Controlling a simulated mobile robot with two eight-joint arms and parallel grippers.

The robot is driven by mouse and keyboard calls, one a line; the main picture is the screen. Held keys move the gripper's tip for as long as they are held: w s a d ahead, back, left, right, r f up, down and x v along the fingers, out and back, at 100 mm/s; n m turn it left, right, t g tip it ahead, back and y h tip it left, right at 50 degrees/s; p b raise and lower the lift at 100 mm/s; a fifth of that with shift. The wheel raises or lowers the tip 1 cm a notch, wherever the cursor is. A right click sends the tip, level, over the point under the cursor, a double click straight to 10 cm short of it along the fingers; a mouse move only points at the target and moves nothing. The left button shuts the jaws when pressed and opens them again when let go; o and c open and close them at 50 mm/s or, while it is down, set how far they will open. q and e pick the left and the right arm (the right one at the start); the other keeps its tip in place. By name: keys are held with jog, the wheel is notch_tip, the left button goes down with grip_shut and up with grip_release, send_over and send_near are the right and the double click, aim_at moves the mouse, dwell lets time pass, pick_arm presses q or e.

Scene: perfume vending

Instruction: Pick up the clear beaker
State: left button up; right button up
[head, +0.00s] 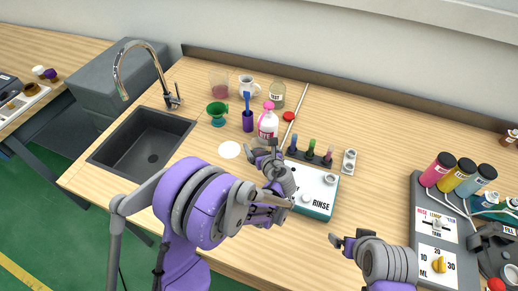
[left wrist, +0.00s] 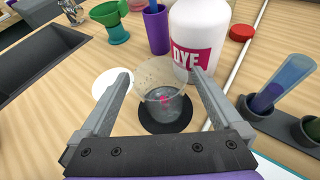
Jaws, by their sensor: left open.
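The clear beaker (left wrist: 158,80) stands upright in the left wrist view, over a dark round pad (left wrist: 185,124), with a small pink mark showing low in it. My left gripper (left wrist: 160,76) is open, one finger on each side of the beaker, and I see no clear grip on it. In the head view my left gripper (head: 263,152) is just in front of the dye bottle (head: 268,122) and hides the beaker. My right gripper (head: 343,244) is low over the table's front, away from the beaker; its finger gap is unclear.
The dye bottle also shows close behind the beaker in the left wrist view (left wrist: 200,38). A tube rack (head: 306,158) and rinse station (head: 318,203) are to the right.

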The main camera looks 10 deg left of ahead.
pick_arm(q)
jog(key=shift+w+a+f, duration=0.2)
jog(key=shift+w, duration=0.25)
jog(key=shift+s, duration=0.15)
jog(key=shift+c, duration=0.2)
jog(key=c, duration=1.4)
jog(key=shift+c, duration=0.2)
jog(key=shift+r, duration=0.15)
